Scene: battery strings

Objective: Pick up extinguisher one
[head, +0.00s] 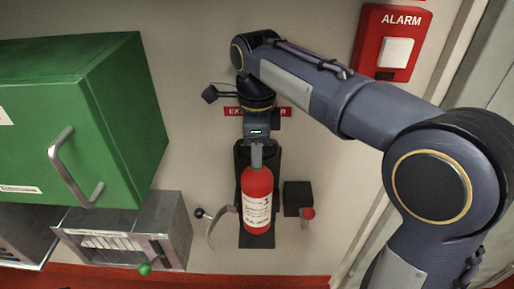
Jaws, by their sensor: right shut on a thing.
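Extinguisher one (257,192) is a red cylinder with a white label, upright against a black wall bracket (243,162) at the picture's centre. My right arm comes in from the right, and my right gripper (256,146) points down at the extinguisher's top. It is shut on the extinguisher's top, at the valve or handle; the fingers are small and the grip is partly hidden. The sign behind, red with white letters, is partly covered by my wrist. My left gripper does not show.
A green cabinet (130,110) with a metal handle juts out at the left, above a grey metal box (180,228) with a green-knobbed lever. A curved metal hook (212,228) and a black box (297,196) with a red knob flank the extinguisher. A red alarm box (370,62) is upper right.

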